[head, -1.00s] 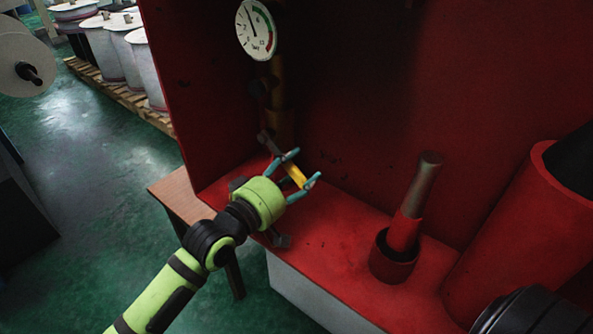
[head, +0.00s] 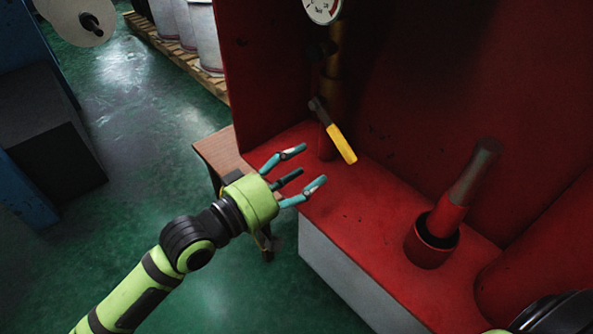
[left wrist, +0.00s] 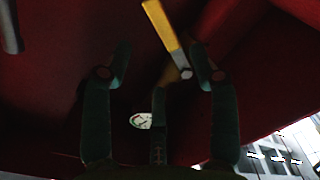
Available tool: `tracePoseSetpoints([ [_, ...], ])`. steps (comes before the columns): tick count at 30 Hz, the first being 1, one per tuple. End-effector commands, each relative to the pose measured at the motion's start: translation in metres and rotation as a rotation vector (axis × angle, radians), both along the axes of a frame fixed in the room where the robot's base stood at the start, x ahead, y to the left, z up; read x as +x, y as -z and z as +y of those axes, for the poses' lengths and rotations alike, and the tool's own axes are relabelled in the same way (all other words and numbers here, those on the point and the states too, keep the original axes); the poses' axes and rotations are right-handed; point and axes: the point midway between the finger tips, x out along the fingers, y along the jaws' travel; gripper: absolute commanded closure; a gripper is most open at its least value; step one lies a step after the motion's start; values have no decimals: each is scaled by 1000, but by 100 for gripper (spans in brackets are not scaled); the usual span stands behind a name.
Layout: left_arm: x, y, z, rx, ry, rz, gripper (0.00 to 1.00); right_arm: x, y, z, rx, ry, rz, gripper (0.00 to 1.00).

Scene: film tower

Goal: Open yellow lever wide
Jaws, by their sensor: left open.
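The yellow lever (head: 341,143) sits on a brass-brown vertical pipe (head: 331,75) inside the red cabinet. In the head view it slants down to the right from a dark metal arm. My left gripper (head: 297,170) is open and empty, in front of the lever and below and left of it, with a gap between them. In the left wrist view the lever (left wrist: 163,28) shows beyond the fingers (left wrist: 160,70), at the top centre. My right gripper is not clearly in view.
A red holder (head: 432,247) with a metal-topped rod stands on the red shelf (head: 350,210) to the right. A gauge (head: 323,8) is on the pipe above. A wooden table (head: 218,155) stands left of the cabinet. Green floor is open at left.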

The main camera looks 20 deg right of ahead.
Motion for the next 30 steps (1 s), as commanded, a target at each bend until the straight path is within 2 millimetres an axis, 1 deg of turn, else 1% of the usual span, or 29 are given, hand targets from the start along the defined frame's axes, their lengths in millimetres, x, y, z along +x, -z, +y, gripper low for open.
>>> tracePoseSetpoints([
  [3,-3,0,7,0,1,1,40,0,0,0,0,0,0,60],
  [11,-4,0,8,0,1,1,40,0,0,0,0,0,0,60],
  [14,-5,-1,7,8,3,-12,76,0,-1,0,0,0,0,60],
  [15,-7,-3,5,22,5,-37,92,0,-3,0,0,0,0,60],
  [16,-9,-6,3,39,9,-65,100,0,-4,0,0,0,0,60],
  [17,-12,-9,1,62,14,-104,100,0,-6,0,0,0,0,60],
  [20,-25,-22,-7,181,30,-306,100,0,-16,0,0,0,0,60],
  [24,-42,-43,-17,408,47,-685,100,0,-30,1,1,0,0,60],
  [27,-50,-58,-18,562,50,-936,100,0,-39,0,0,1,0,60],
  [30,-53,-70,-17,692,46,-1131,100,0,-45,1,1,1,0,60],
])
